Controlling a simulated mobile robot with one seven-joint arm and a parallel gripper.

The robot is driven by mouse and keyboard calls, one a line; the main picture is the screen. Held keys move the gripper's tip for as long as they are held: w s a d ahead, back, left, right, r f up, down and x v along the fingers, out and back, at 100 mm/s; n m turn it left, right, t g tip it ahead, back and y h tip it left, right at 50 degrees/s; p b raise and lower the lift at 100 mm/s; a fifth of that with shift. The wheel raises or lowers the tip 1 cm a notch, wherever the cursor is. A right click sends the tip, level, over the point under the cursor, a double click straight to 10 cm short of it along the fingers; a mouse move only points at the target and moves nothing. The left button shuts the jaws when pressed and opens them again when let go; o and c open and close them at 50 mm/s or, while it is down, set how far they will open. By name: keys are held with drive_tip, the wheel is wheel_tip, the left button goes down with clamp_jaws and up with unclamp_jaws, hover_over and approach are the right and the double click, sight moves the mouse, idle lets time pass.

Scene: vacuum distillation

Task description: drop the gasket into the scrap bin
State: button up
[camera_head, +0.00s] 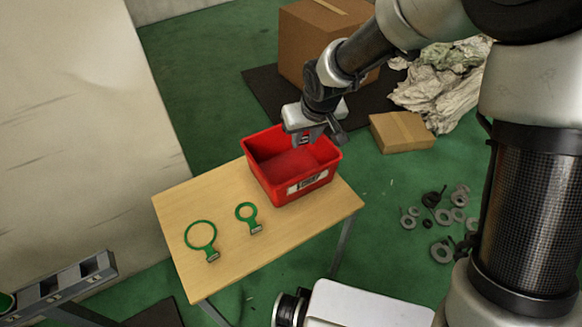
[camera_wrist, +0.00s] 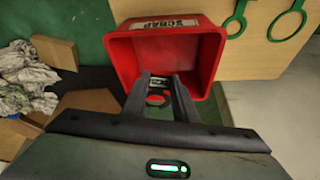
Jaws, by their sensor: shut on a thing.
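The red scrap bin (camera_head: 290,190) stands on the far right part of the wooden table, its open top facing up. In the wrist view the bin (camera_wrist: 210,70) shows a white SCRAP label. My gripper (camera_head: 305,142) is over the bin opening, near its far side. In the wrist view my gripper (camera_wrist: 160,82) is shut on a small ring-shaped gasket (camera_wrist: 157,99) with a pale tab, seen against the bin's opening. The fingers hide part of it, and its exact height above the bin floor is hard to tell.
A large green ring (camera_head: 201,234) and a smaller one (camera_head: 246,211), each with a grey tab, lie on the wooden table (camera_head: 270,237). Cardboard boxes (camera_head: 310,40), crumpled sheeting (camera_head: 440,85) and several grey rings (camera_head: 441,252) are on the green floor beyond and right.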

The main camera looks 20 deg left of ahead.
wheel_tip(320, 180, down, 6)
drive_tip(key=b, duration=0.4)
drive_tip(key=shift+r, duration=0.2)
drive_tip(key=o, duration=1.1)
drive_tip(key=p+v, duration=0.5)
drive_tip(key=v, duration=1.2)
drive_tip(key=shift+r, duration=0.2)
drive_tip(key=shift+s+d, duration=0.1)
